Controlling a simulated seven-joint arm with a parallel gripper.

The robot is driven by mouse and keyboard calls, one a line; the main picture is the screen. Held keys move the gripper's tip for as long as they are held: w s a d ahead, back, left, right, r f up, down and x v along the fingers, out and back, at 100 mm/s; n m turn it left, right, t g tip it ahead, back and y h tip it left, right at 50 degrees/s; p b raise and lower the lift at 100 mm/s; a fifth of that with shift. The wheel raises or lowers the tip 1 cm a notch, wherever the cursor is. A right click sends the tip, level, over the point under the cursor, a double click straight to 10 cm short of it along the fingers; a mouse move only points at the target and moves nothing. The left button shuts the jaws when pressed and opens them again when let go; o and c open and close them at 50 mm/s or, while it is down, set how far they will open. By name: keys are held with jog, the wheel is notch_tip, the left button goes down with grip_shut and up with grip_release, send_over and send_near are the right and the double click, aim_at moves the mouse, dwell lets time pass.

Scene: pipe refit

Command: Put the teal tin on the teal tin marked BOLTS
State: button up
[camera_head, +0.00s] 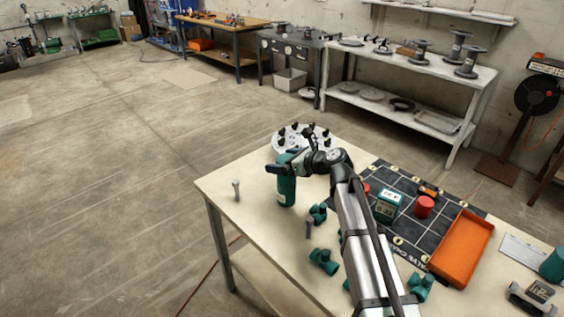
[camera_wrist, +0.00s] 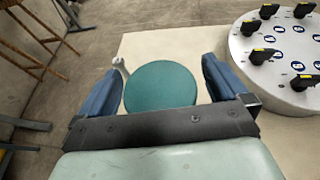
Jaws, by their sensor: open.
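My gripper (camera_head: 286,163) is open at the left part of the table, with its blue fingers on either side of a teal cylinder (camera_head: 286,190). In the wrist view, the cylinder's round teal top (camera_wrist: 160,86) lies between the spread fingers (camera_wrist: 160,75), with a gap visible on both sides. The cylinder stands upright and carries a pale label too small to read. I cannot tell whether it is one tin or two stacked. Another teal cylinder (camera_head: 553,265) stands at the right edge of the head view. No BOLTS marking is legible.
A round white stand (camera_head: 285,142) with black knobs is just behind my gripper. A grey bolt-like piece (camera_head: 237,190) stands to the left. Teal pipe fittings (camera_head: 324,261), a dark gridded mat (camera_head: 408,228), a teal box (camera_head: 388,206), a red cylinder (camera_head: 424,207) and an orange tray (camera_head: 489,232) lie rightward.

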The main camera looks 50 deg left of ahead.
jog(key=v, duration=1.1)
jog(key=shift+d, duration=0.2)
jog(key=shift+s+r, duration=0.1)
jog(key=shift+r, duration=0.05)
